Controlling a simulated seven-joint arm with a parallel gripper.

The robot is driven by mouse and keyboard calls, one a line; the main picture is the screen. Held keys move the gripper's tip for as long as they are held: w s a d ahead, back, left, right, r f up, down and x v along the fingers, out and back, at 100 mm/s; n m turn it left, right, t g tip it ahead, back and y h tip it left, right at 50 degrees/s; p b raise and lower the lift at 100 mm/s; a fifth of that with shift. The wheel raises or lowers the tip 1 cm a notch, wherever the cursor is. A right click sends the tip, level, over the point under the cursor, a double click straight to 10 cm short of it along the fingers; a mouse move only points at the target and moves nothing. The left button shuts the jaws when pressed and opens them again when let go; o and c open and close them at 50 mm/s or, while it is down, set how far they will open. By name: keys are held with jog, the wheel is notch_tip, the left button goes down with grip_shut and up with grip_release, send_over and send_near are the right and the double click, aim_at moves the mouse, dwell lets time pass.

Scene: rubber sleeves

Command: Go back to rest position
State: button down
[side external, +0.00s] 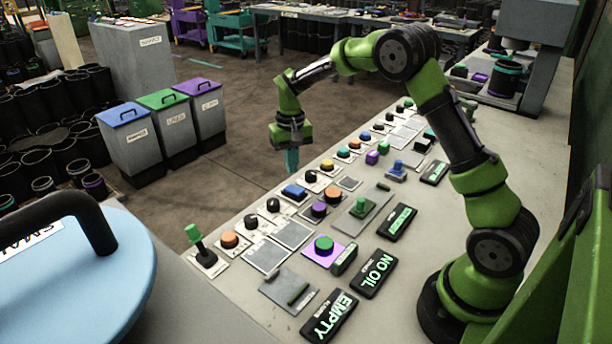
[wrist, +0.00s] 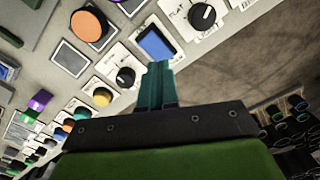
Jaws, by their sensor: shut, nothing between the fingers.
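My gripper (side external: 292,160) hangs from the green arm in the side external view, fingers pointing down, just off the far edge of the control panel. In the wrist view its teal fingers (wrist: 158,82) are together with nothing between them. Behind them lie a blue rocker switch (wrist: 157,44), a black knob (wrist: 203,16) and a yellow button (wrist: 102,97). The fingertips overlap the panel edge near the blue switch in that picture; I cannot tell the gap. My arm is raised and bent over the panel.
The control panel (side external: 420,235) carries several buttons, knobs and switches, with lit signs reading NO OIL (side external: 373,274) and EMPTY (side external: 329,316). A green-handled lever (side external: 194,234) stands up at the near left end. Three lidded bins (side external: 140,150) stand across the open floor (side external: 240,110).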

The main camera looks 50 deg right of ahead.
jog(key=s+a+r+t, duration=0.2)
jog(key=s+r, duration=0.3)
jog(key=s, duration=0.3)
jog(key=s+a+r+n+t+y, duration=0.1)
jog(key=s+a+r+t, duration=0.2)
jog(key=s+a+r, duration=0.2)
jog(key=s+a+r+n+t, duration=0.1)
jog(key=s+a+r, duration=0.3)
jog(key=s, duration=0.8)
notch_tip(320, 180, up, 2)
jog(key=shift+a+r+t+y, duration=0.2)
jog(key=shift+t+y, duration=0.2)
jog(key=shift+t, duration=0.3)
